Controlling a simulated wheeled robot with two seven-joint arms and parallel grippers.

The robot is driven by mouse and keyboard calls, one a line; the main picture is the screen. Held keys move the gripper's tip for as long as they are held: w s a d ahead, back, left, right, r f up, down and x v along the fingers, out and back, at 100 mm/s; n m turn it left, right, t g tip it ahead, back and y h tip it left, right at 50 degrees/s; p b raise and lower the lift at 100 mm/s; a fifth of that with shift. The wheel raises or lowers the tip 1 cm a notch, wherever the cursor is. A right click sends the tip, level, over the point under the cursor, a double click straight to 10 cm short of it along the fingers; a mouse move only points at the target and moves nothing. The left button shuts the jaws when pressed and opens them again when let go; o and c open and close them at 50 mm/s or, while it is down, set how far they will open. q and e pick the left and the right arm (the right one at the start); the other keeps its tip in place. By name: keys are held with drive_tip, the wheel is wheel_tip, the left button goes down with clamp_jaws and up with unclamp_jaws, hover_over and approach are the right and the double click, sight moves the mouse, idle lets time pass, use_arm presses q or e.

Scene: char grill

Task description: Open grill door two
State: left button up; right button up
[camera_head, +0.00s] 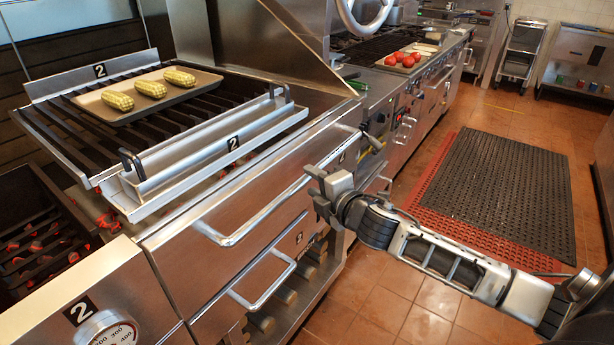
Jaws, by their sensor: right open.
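A steel grill stands at the left, with several black "2" labels. Its upper front panel (270,175) has a long bar handle (262,222) and looks closed. A lower front panel (240,278) has a shorter bar handle (275,285) and also looks closed. Small dark labels sit on both panels; I cannot clearly read the lower one. My right gripper (318,187) is open, close to the right end of the upper handle. I cannot tell whether it touches the handle. My left gripper is not in view.
A tray (197,88) with 3 corn cobs lies on the raised grate (45,125). Glowing coals (35,245) show at the lower left. A dial (107,332) is at the bottom left. Tomatoes (405,58) sit further back. Dark mats (505,190) cover part of the open tiled floor.

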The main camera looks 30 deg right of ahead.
sight(310, 180)
drive_tip(key=shift+w+f, duration=0.15)
drive_tip(key=shift+w, duration=0.7)
drive_tip(key=shift+w+f, duration=0.15)
drive_tip(key=shift+w, duration=0.7)
